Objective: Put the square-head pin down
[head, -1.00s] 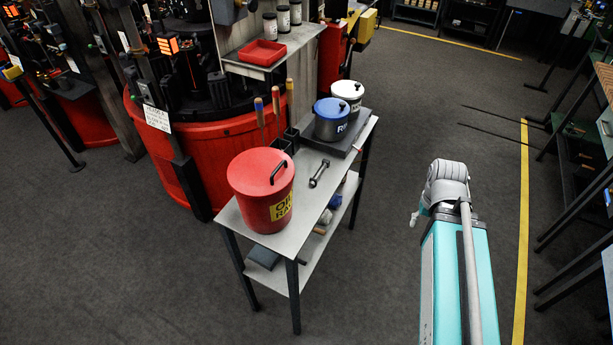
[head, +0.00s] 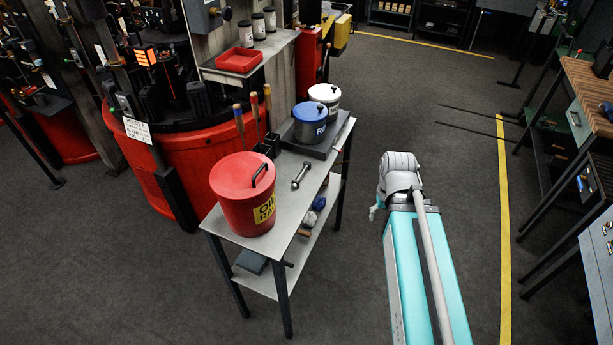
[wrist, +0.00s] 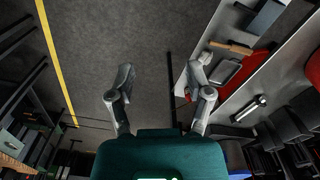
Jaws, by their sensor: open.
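A metal pin (head: 301,175) with a thicker head lies on the top of the grey side table (head: 275,205), between the red oil-rag can and the dark plate that carries the pots. In the wrist view, the pin (wrist: 250,107) lies on the table top at the right. My gripper (wrist: 160,82) is open, with its two fingers wide apart and nothing between them. It hangs over the floor beside the table, apart from the pin. In the head view my arm stands right of the table, and the fingers are mostly hidden.
The red can (head: 245,195) stands at the table's front. A blue-lidded pot (head: 310,122), a white-lidded pot (head: 325,97) and upright handled tools (head: 254,118) stand at the back. A red machine (head: 165,170) is behind the table. Open floor lies between table and yellow line (head: 505,230).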

